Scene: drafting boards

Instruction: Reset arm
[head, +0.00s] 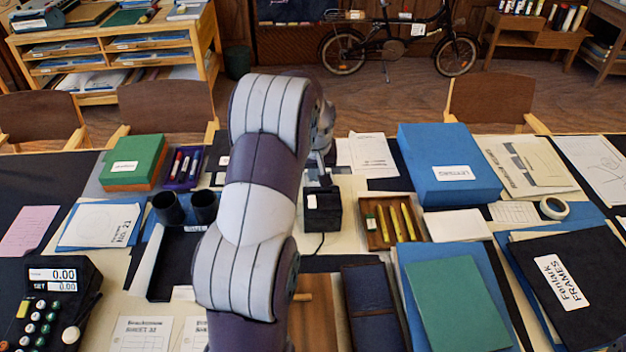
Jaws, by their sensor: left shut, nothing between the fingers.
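My left arm rises through the middle of the head view and bends over at the top. My left gripper (319,175) hangs down at the right of the arm, just behind or above a small black box (322,212) with a white label. It is shut with nothing in it. Whether it touches the box I cannot tell. The arm hides part of the table's middle. My right gripper is out of view.
Close around stand a wooden tray with yellow pencils (379,239), a blue box (449,165), a purple marker holder (184,166), dark cups (204,206) and a green box (134,160). Folders (459,304) and a keypad device (50,300) fill the front. Little table is free.

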